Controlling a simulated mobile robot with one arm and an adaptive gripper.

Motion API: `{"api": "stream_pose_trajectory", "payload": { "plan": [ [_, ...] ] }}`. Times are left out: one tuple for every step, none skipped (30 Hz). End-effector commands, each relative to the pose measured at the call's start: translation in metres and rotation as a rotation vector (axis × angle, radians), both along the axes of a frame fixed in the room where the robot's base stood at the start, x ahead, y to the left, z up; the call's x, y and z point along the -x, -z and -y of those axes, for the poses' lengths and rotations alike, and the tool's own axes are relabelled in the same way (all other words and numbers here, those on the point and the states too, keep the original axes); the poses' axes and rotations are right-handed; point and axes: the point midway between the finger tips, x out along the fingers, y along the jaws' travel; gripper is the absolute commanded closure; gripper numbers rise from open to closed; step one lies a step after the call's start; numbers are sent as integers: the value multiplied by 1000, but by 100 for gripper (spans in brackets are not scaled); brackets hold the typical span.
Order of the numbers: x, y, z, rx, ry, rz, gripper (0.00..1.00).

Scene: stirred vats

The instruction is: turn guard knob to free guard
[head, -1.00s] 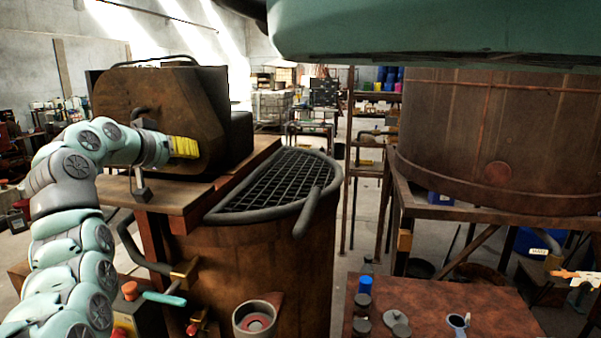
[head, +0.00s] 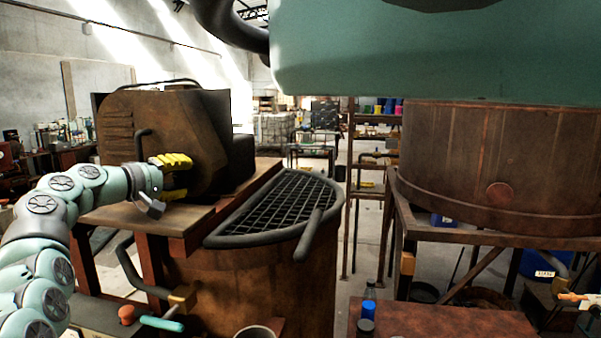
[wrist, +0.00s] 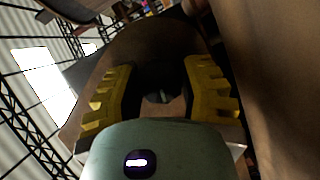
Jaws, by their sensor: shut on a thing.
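My gripper (head: 176,176) is at the rusty brown housing (head: 205,115) on the left, just above its wooden ledge. Its two yellow fingers show one above the other. In the wrist view the fingers of my gripper (wrist: 160,95) stand apart, around a small dark grey piece, which I take as the guard knob (wrist: 157,97). The knob's shape is mostly hidden in shadow, and the head view does not show it clearly. A half-round dark mesh grille (head: 275,205), possibly the guard, lies flat on the vat top, right of the gripper.
The rusty vat (head: 250,275) stands below the grille. A large rusty tank (head: 490,150) on a stand is at the right. A rusty table (head: 440,320) with bottles is at lower right.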

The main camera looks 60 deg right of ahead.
Motion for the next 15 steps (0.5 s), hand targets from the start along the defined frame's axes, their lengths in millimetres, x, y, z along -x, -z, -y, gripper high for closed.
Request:
{"api": "stream_pose_trajectory", "payload": {
  "plan": [
    [1,2,1,9,4,-31,96],
    [1,2,1,15,4,-46,96],
    [1,2,1,23,3,-64,96],
    [1,2,1,29,4,-78,96],
    [1,2,1,33,3,-89,96],
    [1,2,1,39,3,-102,96],
    [1,2,1,43,3,-112,96],
    [1,2,1,46,3,-120,96],
    [1,2,1,51,3,-130,96],
    [1,2,1,53,3,-137,96],
    [1,2,1,55,3,-143,96],
    [1,2,1,58,3,-148,96],
    [1,2,1,59,3,-151,96],
    [1,2,1,60,3,-154,96],
    [1,2,1,61,3,-157,96]
  ]
}}
